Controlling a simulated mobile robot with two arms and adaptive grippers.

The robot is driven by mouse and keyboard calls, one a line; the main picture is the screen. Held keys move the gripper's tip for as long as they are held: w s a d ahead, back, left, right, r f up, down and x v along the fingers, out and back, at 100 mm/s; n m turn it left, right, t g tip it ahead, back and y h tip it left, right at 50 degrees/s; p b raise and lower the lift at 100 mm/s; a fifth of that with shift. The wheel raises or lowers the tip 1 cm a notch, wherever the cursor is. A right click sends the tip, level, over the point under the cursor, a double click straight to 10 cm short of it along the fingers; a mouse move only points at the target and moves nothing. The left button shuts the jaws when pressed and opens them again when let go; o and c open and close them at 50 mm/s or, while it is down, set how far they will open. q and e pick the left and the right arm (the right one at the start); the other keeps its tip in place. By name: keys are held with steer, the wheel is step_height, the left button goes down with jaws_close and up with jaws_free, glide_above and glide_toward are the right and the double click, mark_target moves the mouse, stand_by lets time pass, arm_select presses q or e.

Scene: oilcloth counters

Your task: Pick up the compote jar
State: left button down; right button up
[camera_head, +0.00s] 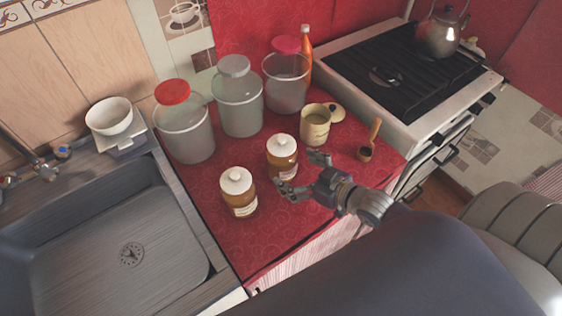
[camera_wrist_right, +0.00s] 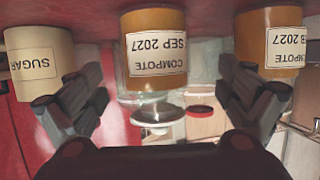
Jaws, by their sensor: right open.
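Two amber compote jars with white lids stand upright on the red counter (camera_head: 225,240). The farther jar (camera_head: 282,160) is labelled SEP 2027 in the right wrist view (camera_wrist_right: 153,50), where everything appears upside down. The nearer jar (camera_head: 239,198) is at the right edge of the wrist view (camera_wrist_right: 270,45), its label partly cut off and ending in 2027. My right gripper (camera_head: 304,174) is open and empty, its fingers pointing at the farther jar. In the wrist view that jar sits between and beyond the fingertips (camera_wrist_right: 163,92). My left gripper is not in view.
A cream sugar canister (camera_head: 315,128), labelled in the wrist view (camera_wrist_right: 38,60), stands right of the jars, its lid behind. Three large clear canisters (camera_head: 188,135) stand behind. A brown scoop (camera_head: 365,153) lies right. The sink (camera_head: 110,240) is left, the stove (camera_head: 400,70) right.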

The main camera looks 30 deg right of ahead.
steer(key=shift+w+a+f, duration=0.1)
steer(key=shift+w+a, duration=0.05)
steer(key=shift+w, duration=0.35)
steer(key=shift+w+f, duration=0.1)
steer(key=shift+w, duration=0.4)
steer(key=p+x, duration=0.1)
steer(key=x, duration=0.2)
steer(key=shift+w, duration=0.2)
steer(key=shift+w+f, duration=0.15)
steer(key=shift+w, duration=0.1)
steer(key=shift+w+a, duration=0.1)
steer(key=shift+w, duration=0.05)
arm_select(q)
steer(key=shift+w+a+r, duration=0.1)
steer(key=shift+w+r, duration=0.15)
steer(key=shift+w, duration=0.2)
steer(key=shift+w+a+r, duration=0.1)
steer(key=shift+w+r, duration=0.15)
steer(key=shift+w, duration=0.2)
arm_select(e)
steer(key=shift+c, duration=0.6)
